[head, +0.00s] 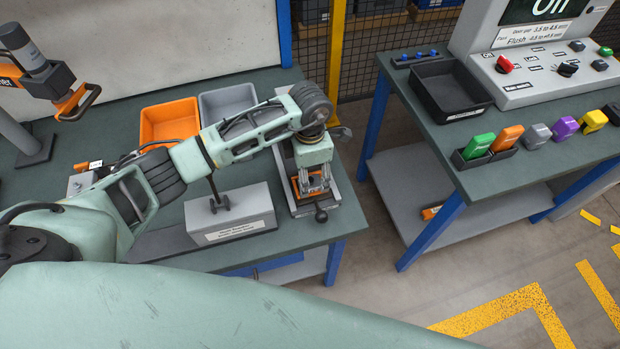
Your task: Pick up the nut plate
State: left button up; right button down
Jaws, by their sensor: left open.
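My left arm reaches across the left bench, and its gripper (316,188) points down over a grey fixture (334,208) near the bench's right edge. The fingers are apart. An orange part (296,188) shows beside and behind the fingers on this fixture. A dark round knob (321,215) sits at its front. I cannot tell for sure which piece is the nut plate; the gripper and wrist hide part of the fixture. I cannot tell whether the fingers touch anything. My right gripper is out of view.
A grey labelled block (240,222) stands just left of the fixture. Behind my arm are an orange bin (168,118) and a grey bin (228,101). Across a floor gap, the right bench (505,172) holds a black tray (450,86), several coloured blocks and a control panel (540,66).

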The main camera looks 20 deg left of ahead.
pick_arm(q)
jog(key=shift+f, duration=1.05)
grip_shut()
